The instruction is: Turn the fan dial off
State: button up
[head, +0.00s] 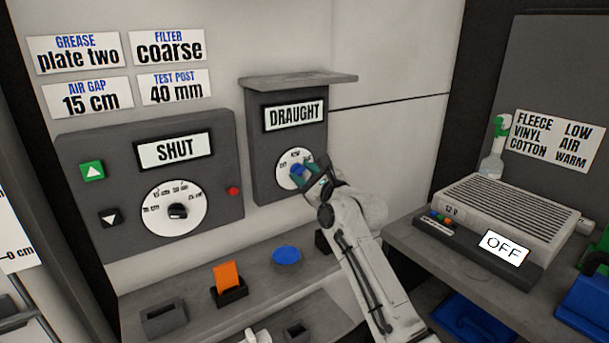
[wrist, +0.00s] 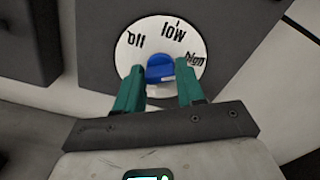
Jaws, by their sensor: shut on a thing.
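The fan dial (head: 283,177) is a white disc on the dark wall panel marked DRAUGHT (head: 294,114). In the wrist view the disc (wrist: 135,28) shows off at left, low at the top and high at right. Its blue knob (wrist: 160,69) sits between my green fingers. My gripper (wrist: 160,82) is shut on the knob; in the head view it reaches the dial from the lower right and covers part of it. A small mark shows at the top near low. The knob's pointer is not clear.
A SHUT panel (head: 218,129) with its own dial stands at left. A grey ledge (head: 340,77) juts out above the DRAUGHT panel. A shelf below holds an orange card (head: 228,277) and a blue disc (head: 286,256). A grey unit (head: 510,215) with an OFF sign stands right.

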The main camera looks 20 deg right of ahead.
jog(key=shift+n, duration=0.3)
jog(key=n, duration=0.5)
jog(key=shift+a+f+n+b, duration=0.15)
jog(key=shift+f+n+b, duration=0.15)
jog(key=shift+b, duration=0.1)
jog(key=shift+f+n+b, duration=0.2)
jog(key=shift+n+b, duration=1.8)
jog(key=shift+n, duration=2.45)
jog(key=shift+f+n+b, duration=0.2)
jog(key=shift+n+b, duration=1.75)
jog(key=shift+n, duration=2.5)
jog(key=o, duration=1)
jog(key=shift+r, duration=0.2)
jog(key=shift+o, duration=0.2)
